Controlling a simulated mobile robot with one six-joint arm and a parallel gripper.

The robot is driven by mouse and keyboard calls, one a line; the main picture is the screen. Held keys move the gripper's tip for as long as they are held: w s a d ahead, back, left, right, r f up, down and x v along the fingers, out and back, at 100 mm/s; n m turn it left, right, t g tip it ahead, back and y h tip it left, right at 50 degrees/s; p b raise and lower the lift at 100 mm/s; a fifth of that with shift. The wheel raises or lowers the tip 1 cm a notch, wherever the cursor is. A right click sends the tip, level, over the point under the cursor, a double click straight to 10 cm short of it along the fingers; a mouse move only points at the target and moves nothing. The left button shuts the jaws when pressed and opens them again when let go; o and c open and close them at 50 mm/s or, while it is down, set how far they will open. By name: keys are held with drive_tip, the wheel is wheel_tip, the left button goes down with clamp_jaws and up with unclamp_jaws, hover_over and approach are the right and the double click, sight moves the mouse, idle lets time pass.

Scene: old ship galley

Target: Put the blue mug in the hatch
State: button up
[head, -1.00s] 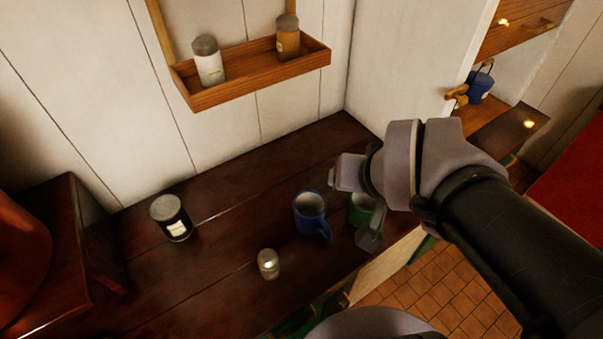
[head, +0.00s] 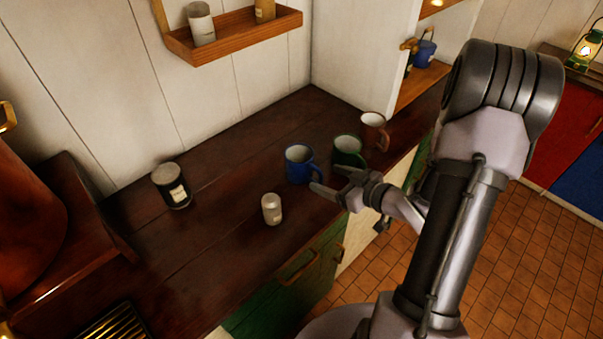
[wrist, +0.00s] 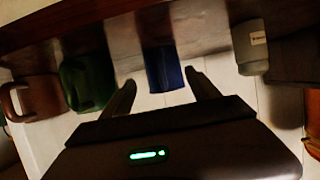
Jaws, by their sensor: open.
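The blue mug (head: 299,164) stands upright on the dark wooden counter, left of the green mug (head: 348,151). My gripper (head: 334,182) is open and empty, low at the counter's front edge, its fingers pointing toward the blue mug. In the wrist view the blue mug (wrist: 163,68) shows ahead, between the two fingertips (wrist: 160,88) and apart from them. An opening in the white wall with a wooden sill (head: 421,84), possibly the hatch, is at the upper right. It holds a blue bucket (head: 425,53), and my arm hides part of this area.
A brown mug (head: 373,131) stands behind the green one. A small pale jar (head: 272,209) stands in front of the blue mug, and a dark jar (head: 172,186) to the left. A wall rack (head: 235,37) holds jars. The counter (head: 235,150) behind is clear.

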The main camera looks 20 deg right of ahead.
sight(319, 176)
drive_tip(key=x, duration=0.2)
drive_tip(key=b+x, duration=0.2)
drive_tip(key=x, duration=0.1)
drive_tip(key=shift+w+a, duration=0.25)
drive_tip(key=shift+a, duration=0.15)
drive_tip(key=shift+w, duration=0.45)
drive_tip(key=shift+s, duration=0.1)
clamp_jaws()
